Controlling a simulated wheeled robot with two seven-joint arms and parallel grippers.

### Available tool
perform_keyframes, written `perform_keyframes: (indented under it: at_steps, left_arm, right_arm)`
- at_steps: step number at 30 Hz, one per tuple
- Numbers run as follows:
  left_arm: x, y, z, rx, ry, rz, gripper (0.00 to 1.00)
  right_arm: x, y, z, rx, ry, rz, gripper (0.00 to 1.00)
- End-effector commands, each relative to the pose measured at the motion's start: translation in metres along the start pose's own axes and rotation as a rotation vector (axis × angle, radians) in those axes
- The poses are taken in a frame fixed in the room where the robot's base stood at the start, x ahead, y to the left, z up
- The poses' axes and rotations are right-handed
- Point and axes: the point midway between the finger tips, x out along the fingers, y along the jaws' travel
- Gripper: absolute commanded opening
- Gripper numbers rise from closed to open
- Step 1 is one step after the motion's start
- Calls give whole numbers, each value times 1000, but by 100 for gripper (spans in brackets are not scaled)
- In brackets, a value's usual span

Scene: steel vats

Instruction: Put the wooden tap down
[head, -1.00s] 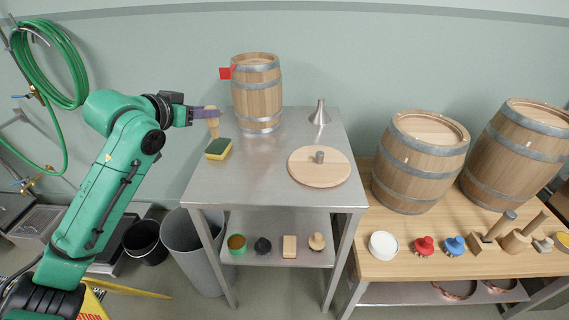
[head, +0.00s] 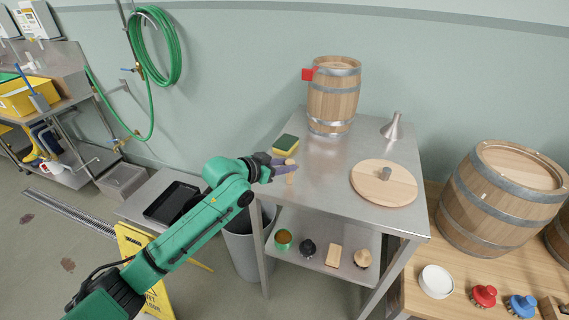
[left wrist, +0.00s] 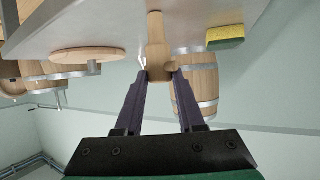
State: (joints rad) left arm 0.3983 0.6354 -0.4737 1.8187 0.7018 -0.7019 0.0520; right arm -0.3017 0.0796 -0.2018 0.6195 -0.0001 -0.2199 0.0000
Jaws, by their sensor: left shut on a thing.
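The wooden tap (head: 291,177) is pale wood and stands roughly upright between the fingers of my left gripper (head: 284,169). The gripper is shut on it at the left edge of the steel table (head: 345,180), in front of the sponge. In the left wrist view, which shows the scene upside down, the tap (left wrist: 157,45) sits between the dark fingertips (left wrist: 159,75), its narrow end close to the tabletop (left wrist: 110,30). I cannot tell whether it touches the table. My right gripper is not in view.
A yellow and green sponge (head: 286,144) lies behind the tap. A small barrel (head: 333,95) with a red tag, a metal funnel (head: 393,128) and a round wooden lid (head: 383,185) stand farther along the table. The middle of the tabletop is clear. A grey bin (head: 240,245) stands below left.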

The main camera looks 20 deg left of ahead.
Motion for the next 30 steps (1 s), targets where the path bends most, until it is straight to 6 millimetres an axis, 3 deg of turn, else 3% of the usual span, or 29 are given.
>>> perform_keyframes:
  at_steps: [7, 8, 10, 22, 26, 30]
  left_arm:
    - [1, 0, 1, 0, 1, 0, 0]
    - [1, 0, 1, 0, 1, 0, 42]
    - [1, 0, 1, 0, 1, 0, 68]
    - [-3, -1, 0, 0, 1, -1, 68]
    - [-21, -1, 2, 1, 0, -2, 68]
    - [-55, -1, 3, 5, -2, -2, 68]
  right_arm:
    - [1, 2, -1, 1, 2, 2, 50]
    - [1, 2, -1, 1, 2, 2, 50]
    - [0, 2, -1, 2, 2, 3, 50]
    - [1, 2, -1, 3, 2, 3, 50]
    - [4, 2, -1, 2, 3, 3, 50]
    - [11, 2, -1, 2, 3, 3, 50]
